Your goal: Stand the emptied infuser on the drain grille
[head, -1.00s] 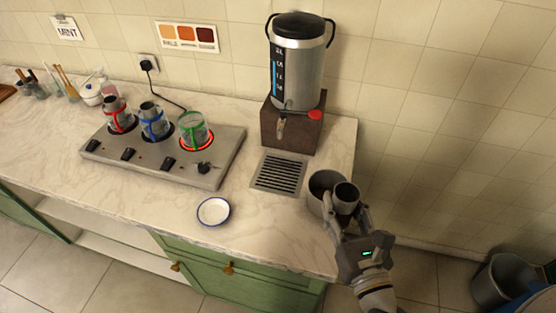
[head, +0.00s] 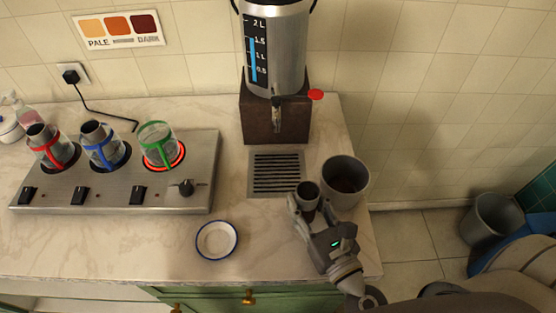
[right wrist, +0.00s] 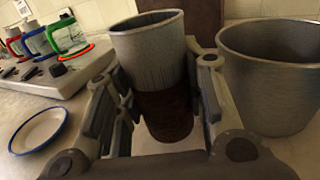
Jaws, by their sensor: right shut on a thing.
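My right gripper (head: 306,207) is shut on the infuser (head: 308,188), a small grey metal cup with a dark lower part. The right wrist view shows the infuser (right wrist: 148,55) upright between the fingers (right wrist: 160,110), open end up. Its inside is not clearly visible. The drain grille (head: 277,173) is a slotted metal plate in the counter, below the samovar tap. The infuser is just right of the grille's front right corner; whether it touches the counter I cannot tell. My left gripper is not in view.
A grey bin (head: 345,182) with dark stuff inside stands right of the infuser, close to it. The samovar (head: 274,50) rises on its dark base (head: 272,120) behind the grille. A white saucer (head: 216,240) lies front left. A hotplate (head: 120,175) with several glass holders stands left.

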